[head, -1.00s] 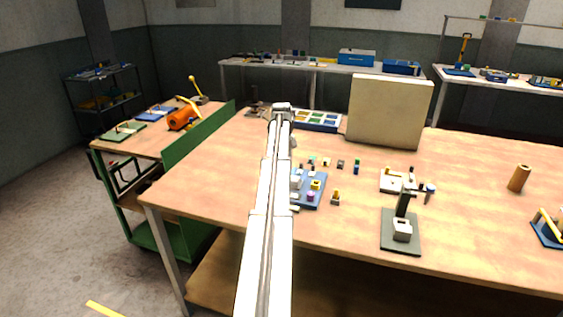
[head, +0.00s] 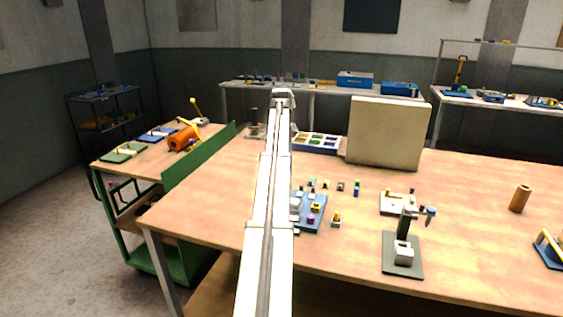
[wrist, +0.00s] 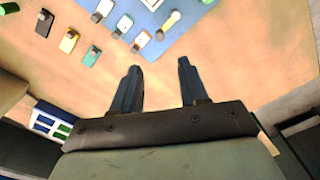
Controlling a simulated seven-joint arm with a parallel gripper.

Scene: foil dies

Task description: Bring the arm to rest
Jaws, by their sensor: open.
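My arm stretches up the middle of the head view, with its far end (head: 284,97) above the bench. The fingers are not clear there. In the wrist view my gripper (wrist: 157,72) is open, its two dark blue fingers apart with only bare bench between them. Nothing is held.
Below the arm on the bench (head: 215,180) lie a blue board (head: 313,222) with small pieces and several small dies (head: 340,187). A compartment tray (head: 317,142) and an upright beige panel (head: 387,134) stand behind. A grey-based press (head: 403,258) is at right. A green cart (head: 200,157) adjoins left.

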